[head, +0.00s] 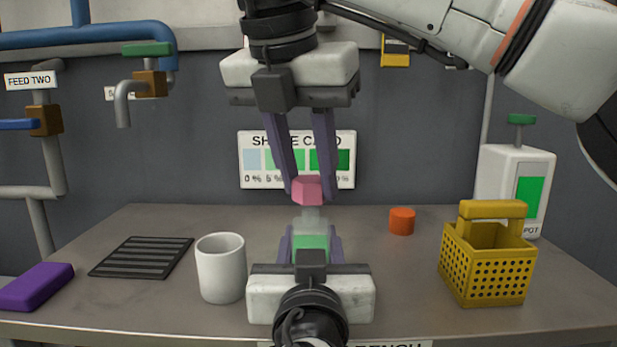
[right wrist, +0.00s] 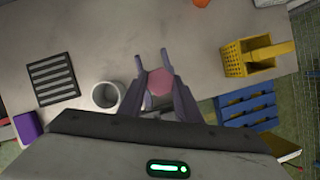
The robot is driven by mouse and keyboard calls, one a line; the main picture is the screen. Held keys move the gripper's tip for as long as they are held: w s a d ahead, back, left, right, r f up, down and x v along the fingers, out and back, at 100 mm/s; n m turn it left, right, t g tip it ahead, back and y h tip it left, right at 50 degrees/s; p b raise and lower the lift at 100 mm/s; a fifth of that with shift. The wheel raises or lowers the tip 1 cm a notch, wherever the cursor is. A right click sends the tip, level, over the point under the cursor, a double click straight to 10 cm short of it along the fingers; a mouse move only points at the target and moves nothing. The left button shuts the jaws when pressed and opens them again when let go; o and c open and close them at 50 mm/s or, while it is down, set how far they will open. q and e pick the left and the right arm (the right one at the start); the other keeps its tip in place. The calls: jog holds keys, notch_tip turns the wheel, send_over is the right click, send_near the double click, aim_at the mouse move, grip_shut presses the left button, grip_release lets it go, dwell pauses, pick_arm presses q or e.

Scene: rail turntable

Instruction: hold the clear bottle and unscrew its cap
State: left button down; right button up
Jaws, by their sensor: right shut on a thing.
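The clear bottle (head: 311,228), with green contents, stands upright at the middle of the bench. Its lower part is hidden behind my left gripper (head: 310,245), whose fingers lie along both sides of it. The pink cap (head: 307,190) is at the top of the bottle's neck. I cannot tell whether it is still threaded on. My right gripper (head: 308,188) points down from above and is shut on the cap. In the right wrist view the cap (right wrist: 159,84) shows between the fingertips.
A white mug (head: 221,268) stands close left of my left gripper. A black slatted mat (head: 142,257) and a purple block (head: 36,287) are further left. An orange cylinder (head: 402,221) and a yellow basket (head: 487,264) are on the right. A white dispenser (head: 492,178) stands behind the basket.

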jog(key=shift+r, duration=0.2)
dwell(0.3)
jog(key=shift+r, duration=2.45)
pick_arm(q)
jog(key=c, duration=1)
grip_release()
jog(key=shift+s, duration=0.1)
